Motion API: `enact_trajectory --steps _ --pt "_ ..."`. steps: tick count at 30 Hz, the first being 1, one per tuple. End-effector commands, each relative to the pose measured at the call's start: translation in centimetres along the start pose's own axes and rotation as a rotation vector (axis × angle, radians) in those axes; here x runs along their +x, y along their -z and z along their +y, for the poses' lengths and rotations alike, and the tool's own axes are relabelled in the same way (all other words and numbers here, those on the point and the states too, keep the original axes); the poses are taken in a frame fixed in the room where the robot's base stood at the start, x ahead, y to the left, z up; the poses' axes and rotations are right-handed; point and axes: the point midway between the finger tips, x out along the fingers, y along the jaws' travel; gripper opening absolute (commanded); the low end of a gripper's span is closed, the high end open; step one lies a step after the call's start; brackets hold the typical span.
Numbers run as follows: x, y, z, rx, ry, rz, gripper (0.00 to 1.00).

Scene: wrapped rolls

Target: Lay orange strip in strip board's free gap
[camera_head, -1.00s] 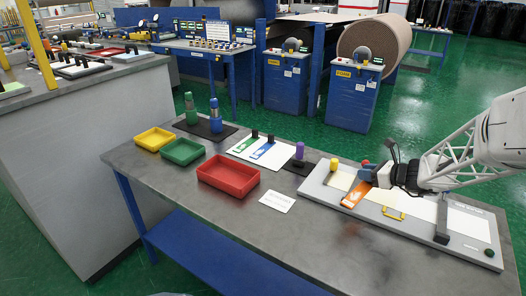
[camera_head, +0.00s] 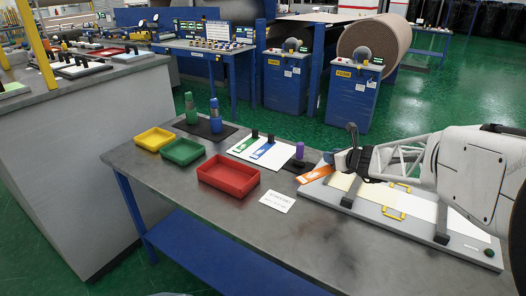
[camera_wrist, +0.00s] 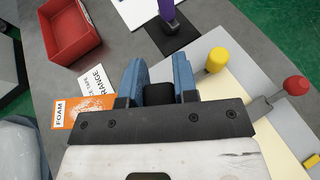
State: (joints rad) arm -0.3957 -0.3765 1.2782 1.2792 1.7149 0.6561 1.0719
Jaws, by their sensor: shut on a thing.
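My gripper (camera_head: 333,158) is shut on a black grip block (camera_wrist: 158,93) of the orange strip (camera_head: 313,172), with a blue finger on each side. In the wrist view the strip's orange end (camera_wrist: 80,110), marked FOAM, sticks out to the left of the fingers; the rest is hidden by my gripper. The strip is off the left end of the large grey board. The white strip board (camera_head: 258,152) lies farther back and left, with a green strip (camera_head: 245,144) and a blue strip (camera_head: 268,152) on it. White shows bare right of the blue strip.
A purple post (camera_head: 299,150) on a black pad stands between the strip board and my gripper. A red tray (camera_head: 228,184) and a white card (camera_head: 277,201) lie left. A grey board (camera_head: 335,198) with yellow handles lies under my arm. A yellow knob (camera_wrist: 216,60) stands close by my fingers.

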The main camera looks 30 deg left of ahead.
Motion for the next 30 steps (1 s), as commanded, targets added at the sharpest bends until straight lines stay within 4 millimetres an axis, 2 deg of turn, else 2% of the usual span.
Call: enact_trajectory --steps 14,30 --pt "3.1 -3.3 4.2 0.045 0.114 -0.002 0.02" --pt "6.4 -8.3 9.3 0.097 0.238 -0.001 0.02"
